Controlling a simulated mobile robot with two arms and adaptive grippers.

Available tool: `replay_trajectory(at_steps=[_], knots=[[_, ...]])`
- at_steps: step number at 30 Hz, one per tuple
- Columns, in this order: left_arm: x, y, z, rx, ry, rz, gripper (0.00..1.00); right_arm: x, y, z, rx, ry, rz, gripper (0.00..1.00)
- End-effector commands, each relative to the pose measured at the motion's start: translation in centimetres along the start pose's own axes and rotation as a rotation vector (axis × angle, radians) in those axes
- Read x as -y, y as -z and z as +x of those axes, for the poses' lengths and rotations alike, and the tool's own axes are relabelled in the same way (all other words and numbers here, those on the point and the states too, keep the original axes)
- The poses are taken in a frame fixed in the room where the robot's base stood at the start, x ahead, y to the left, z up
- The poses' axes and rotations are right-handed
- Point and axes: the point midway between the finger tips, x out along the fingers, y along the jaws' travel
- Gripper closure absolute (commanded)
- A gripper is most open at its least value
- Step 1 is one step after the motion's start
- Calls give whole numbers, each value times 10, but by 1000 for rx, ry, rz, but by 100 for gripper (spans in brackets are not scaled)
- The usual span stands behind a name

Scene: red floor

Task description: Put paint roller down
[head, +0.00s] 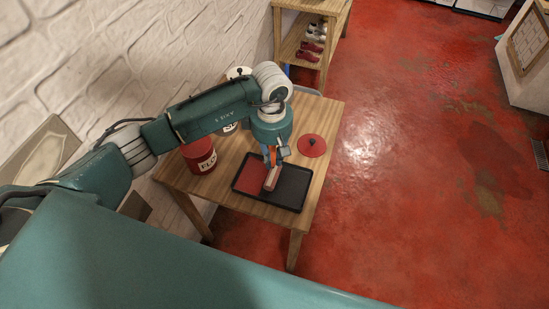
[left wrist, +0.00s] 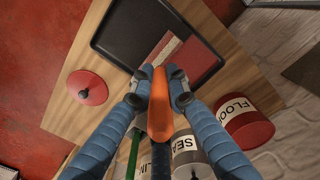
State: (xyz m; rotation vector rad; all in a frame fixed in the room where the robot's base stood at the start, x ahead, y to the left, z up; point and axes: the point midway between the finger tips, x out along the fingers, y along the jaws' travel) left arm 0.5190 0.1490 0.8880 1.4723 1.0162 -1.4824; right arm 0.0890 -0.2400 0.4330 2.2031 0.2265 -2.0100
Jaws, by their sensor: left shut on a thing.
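My left gripper (head: 274,153) is over the wooden table and shut on the paint roller's orange handle. In the left wrist view the orange handle (left wrist: 160,105) lies between the two blue fingers of the gripper (left wrist: 158,78). The pinkish roller head (head: 271,178) is over the middle of the black paint tray (head: 292,188); it also shows in the left wrist view (left wrist: 163,50). It appears to rest on the tray, but contact is not clear. Red paint covers one side of the tray. My right gripper is not in view.
A red paint can (head: 199,156) labelled "FLOO..." stands on the table (head: 319,130), left of the tray. White cans (left wrist: 187,150) stand nearby. A round red lid (head: 312,146) lies right of the tray. A shelf (head: 290,48) stands behind; red floor (head: 420,150) is open to the right.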

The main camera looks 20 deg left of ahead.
Motion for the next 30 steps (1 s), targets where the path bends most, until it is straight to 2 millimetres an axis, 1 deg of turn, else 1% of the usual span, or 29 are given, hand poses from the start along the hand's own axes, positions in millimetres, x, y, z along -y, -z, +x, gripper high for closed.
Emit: replay_trajectory(at_steps=[1,3,10,15,16,18,19,26,30], knots=[[1,-1,6,2,2,-1,100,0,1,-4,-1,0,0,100],[0,-1,12,1,0,0,100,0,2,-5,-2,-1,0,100],[-1,0,14,0,-2,1,100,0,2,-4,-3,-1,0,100],[-1,0,19,-1,-2,0,100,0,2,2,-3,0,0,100],[0,0,19,-1,-2,0,83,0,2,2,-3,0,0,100],[0,0,18,0,-1,0,69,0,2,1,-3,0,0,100],[0,0,18,0,-1,0,66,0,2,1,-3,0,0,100],[0,0,18,0,-1,0,66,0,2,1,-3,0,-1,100],[0,0,12,0,-1,0,66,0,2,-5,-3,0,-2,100]])
